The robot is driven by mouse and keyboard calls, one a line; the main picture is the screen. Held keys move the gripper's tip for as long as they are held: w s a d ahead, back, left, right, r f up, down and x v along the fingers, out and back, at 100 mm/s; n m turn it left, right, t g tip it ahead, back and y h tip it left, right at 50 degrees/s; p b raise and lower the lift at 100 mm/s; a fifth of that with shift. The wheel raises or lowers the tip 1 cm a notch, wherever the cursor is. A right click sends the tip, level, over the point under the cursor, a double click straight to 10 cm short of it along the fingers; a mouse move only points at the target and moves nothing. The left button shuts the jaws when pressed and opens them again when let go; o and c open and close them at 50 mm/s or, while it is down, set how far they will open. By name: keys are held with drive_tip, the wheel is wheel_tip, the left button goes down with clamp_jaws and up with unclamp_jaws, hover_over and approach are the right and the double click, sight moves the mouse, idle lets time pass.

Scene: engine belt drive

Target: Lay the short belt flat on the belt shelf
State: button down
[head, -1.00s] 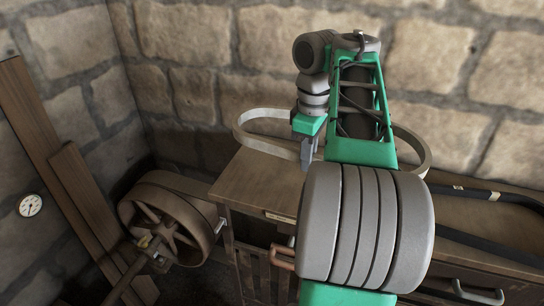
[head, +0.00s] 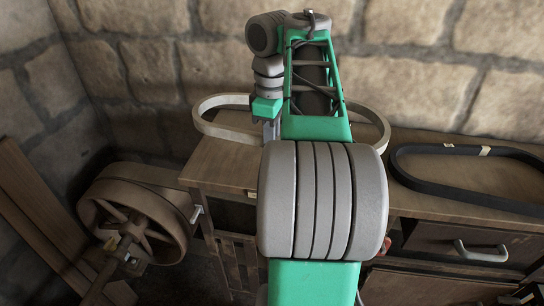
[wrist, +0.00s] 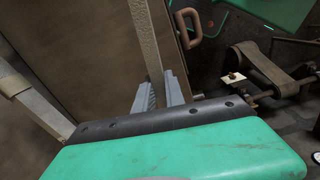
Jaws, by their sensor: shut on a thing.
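A pale cream belt loop (head: 372,119), which I take to be the short belt, is in my gripper (head: 271,132) above the back of the wooden bench top (head: 222,166). My arm hides its middle in the head view. In the wrist view the belt (wrist: 150,38) runs down between the two grey fingers of my gripper (wrist: 160,92), and its other side shows at the left. The fingers are shut on it. I cannot tell whether the belt touches the wood. No separate shelf is clearly marked; the bench top is the flat surface under the belt.
A black belt loop (head: 470,188) with pale tags lies on the bench top at the right. A drawer with a metal handle (head: 481,252) is below it. A spoked wheel (head: 128,222) stands left of the bench. A stone wall (head: 420,90) is behind.

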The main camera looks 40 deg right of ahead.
wheel_tip(320, 180, down, 10)
drive_tip(key=b, duration=0.8)
drive_tip(key=shift+b, duration=0.35)
drive_tip(key=c, duration=1.3)
unclamp_jaws()
drive_tip(key=shift+f, duration=0.25)
wheel_tip(320, 180, up, 9)
drive_tip(key=p, duration=0.7)
drive_tip(key=shift+r, duration=0.1)
wheel_tip(320, 180, up, 7)
drive_tip(key=p, duration=0.7)
drive_tip(key=shift+w+d, duration=0.1)
